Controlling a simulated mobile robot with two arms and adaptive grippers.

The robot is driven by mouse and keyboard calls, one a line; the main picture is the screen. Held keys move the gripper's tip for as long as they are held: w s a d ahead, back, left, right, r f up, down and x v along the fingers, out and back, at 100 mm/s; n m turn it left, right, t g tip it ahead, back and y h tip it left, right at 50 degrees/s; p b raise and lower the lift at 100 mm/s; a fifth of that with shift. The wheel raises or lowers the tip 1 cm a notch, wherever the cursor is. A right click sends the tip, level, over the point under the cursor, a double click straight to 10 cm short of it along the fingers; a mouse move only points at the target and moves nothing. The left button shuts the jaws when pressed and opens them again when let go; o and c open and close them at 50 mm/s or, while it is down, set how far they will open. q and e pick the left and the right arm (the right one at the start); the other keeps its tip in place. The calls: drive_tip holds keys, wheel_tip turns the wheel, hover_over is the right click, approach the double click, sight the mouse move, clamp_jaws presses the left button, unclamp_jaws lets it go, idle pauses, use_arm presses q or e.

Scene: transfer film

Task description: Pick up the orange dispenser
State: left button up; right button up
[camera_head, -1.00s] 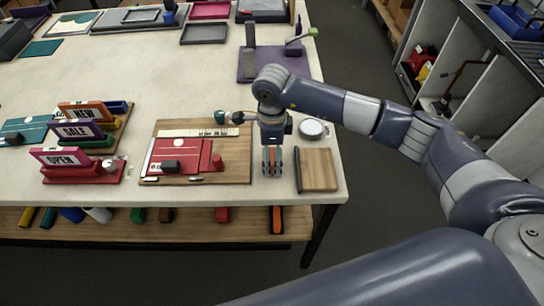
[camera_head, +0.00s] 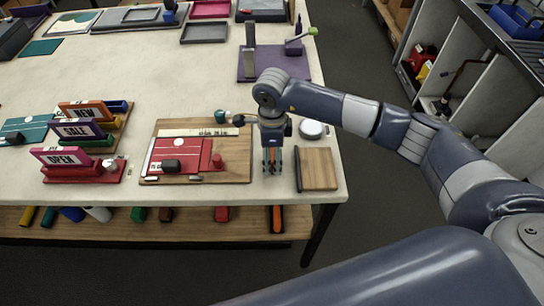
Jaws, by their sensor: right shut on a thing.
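My right gripper (camera_head: 272,170) points down over the pale table, between the wooden board with the red sheet and a small wooden block. Its fingers are shut on a small narrow thing, mostly hidden between them; I take it for the orange dispenser, though its shape and colour barely show. Whether it touches the tabletop I cannot tell. A dark tool with an orange stripe (camera_head: 278,219) lies on the shelf below the table edge, apart from the gripper. My left gripper is not in view.
The wooden board (camera_head: 240,170) with a red sheet (camera_head: 190,150) is left of the gripper. The wooden block (camera_head: 320,167) and a round silver lid (camera_head: 312,129) are close on its right. Sign stands (camera_head: 62,157) stand further left. The table's middle (camera_head: 160,75) is clear.

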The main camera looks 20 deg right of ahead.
drive_tip(key=shift+w+r+b, duration=0.1)
drive_tip(key=shift+r+b, duration=0.35)
drive_tip(key=shift+r, duration=0.1)
drive_tip(key=shift+s+a+r+b, duration=0.1)
drive_tip(key=shift+s+r+b, duration=0.15)
drive_tip(key=shift+r+b, duration=0.25)
drive_tip(key=shift+s+a+r+b, duration=0.1)
drive_tip(key=shift+s+r+b, duration=0.1)
drive_tip(key=shift+r+b, duration=0.2)
drive_tip(key=s+a+r+b, duration=0.2)
drive_tip(key=s+a+b, duration=0.2)
drive_tip(key=s, duration=1)
drive_tip(key=shift+a+b, duration=0.4)
drive_tip(key=shift+a, duration=0.7)
drive_tip(key=o, duration=0.5)
drive_tip(key=shift+w, duration=0.1)
drive_tip(key=shift+c, duration=0.2)
drive_tip(key=shift+d, duration=0.1)
drive_tip(key=shift+c, duration=1.4)
